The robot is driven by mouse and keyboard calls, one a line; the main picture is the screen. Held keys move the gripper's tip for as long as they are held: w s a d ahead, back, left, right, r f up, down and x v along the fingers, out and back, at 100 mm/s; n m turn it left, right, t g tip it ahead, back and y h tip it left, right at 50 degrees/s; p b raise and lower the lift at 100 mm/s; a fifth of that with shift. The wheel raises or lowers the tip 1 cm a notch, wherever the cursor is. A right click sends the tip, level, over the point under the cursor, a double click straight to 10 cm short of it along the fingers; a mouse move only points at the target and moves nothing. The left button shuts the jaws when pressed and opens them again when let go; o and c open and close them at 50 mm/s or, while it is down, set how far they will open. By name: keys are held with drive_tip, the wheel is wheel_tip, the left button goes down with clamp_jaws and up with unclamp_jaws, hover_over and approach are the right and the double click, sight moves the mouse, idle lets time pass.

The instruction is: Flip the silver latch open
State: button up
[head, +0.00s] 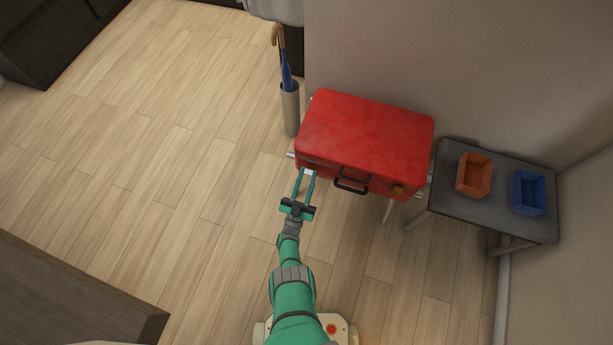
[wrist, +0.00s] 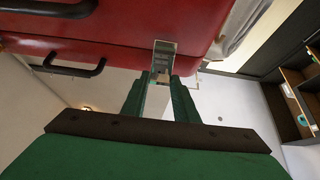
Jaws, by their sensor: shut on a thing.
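A red suitcase (head: 365,138) lies flat on a stand with its front side towards me. The silver latch (wrist: 164,56) is on its front, to the left of the black handle (head: 351,181) in the head view; it also shows as a small pale patch (head: 309,172) there. My gripper (head: 305,174) is at the latch, its teal fingers on either side of the lower part. In the wrist view my gripper (wrist: 160,84) is shut on the lower end of the latch. The fingertips hide part of it. The suitcase lid looks closed.
A brown-gold latch (head: 397,190) is at the right of the suitcase front. A grey side table (head: 450,197) at the right bears an orange bin (head: 474,175) and a blue bin (head: 528,192). An umbrella holder (head: 290,112) stands behind left. The floor at left is clear.

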drive_tip(key=o, duration=1.1)
drive_tip(key=shift+a, duration=0.15)
drive_tip(key=shift+c, duration=0.2)
drive_tip(key=shift+s, duration=0.2)
drive_tip(key=s+a, duration=0.4)
drive_tip(key=s, duration=0.8)
drive_tip(key=shift+f, duration=0.25)
drive_tip(key=shift+w, duration=0.1)
